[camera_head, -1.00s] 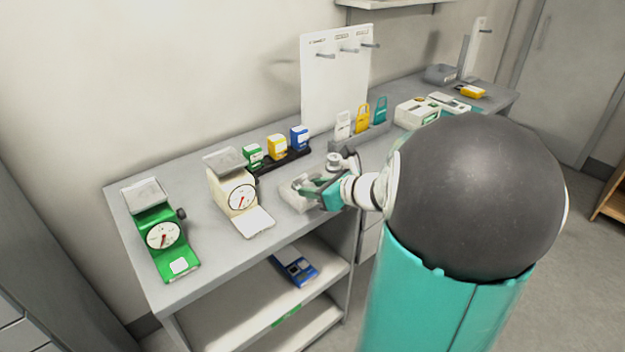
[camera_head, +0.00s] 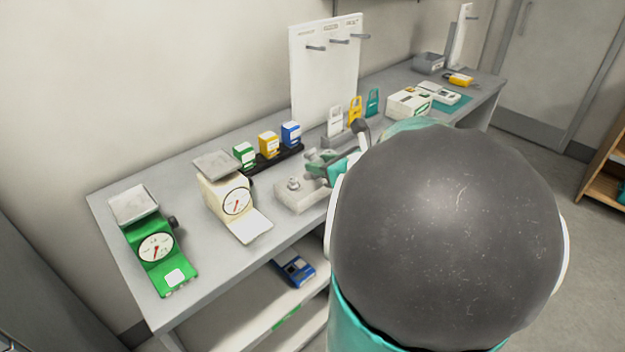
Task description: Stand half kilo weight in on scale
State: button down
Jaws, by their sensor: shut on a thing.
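A cream dial scale (camera_head: 235,205) stands on the grey table with a metal pan (camera_head: 214,164) on top. A green dial scale (camera_head: 155,250) with a similar pan (camera_head: 133,205) stands to its left. A pale weight block (camera_head: 298,201) lies right of the cream scale, with one small metal weight (camera_head: 293,184) showing on it. My gripper (camera_head: 322,166) is just above and behind the block's right side. It is shut on a small weight, mostly hidden by the fingers and my arm; its size cannot be read. Both scale pans look empty.
Green, yellow and blue boxes stand on a black rack (camera_head: 275,160) behind the block. Coloured tags stand in a grey holder (camera_head: 330,143) before a white hook board (camera_head: 325,80). A blue device (camera_head: 296,268) lies on the lower shelf. My arm hides the table's right front.

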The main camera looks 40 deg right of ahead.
jog(key=w+d+f, duration=0.2)
jog(key=w, duration=0.1)
jog(key=w+d+f, duration=0.2)
jog(key=w+f, duration=0.1)
jog(key=w+d+f, duration=0.2)
jog(key=w+d, duration=0.1)
jog(key=w, duration=0.1)
jog(key=shift+f, duration=0.4)
jog(key=shift+w+d+f, duration=0.3)
jog(key=shift+w+f, duration=0.25)
jog(key=shift+f, duration=0.1)
jog(key=shift+w+d+f, duration=0.1)
jog(key=shift+w+f, duration=0.05)
jog(key=shift+f, duration=0.75)
jog(key=shift+w+d+f, duration=0.1)
jog(key=shift+w+f, duration=0.05)
jog(key=shift+f, duration=0.7)
jog(key=shift+f, duration=0.1)
jog(key=c, duration=1)
grip_release()
jog(key=shift+f, duration=0.1)
jog(key=shift+s, duration=0.1)
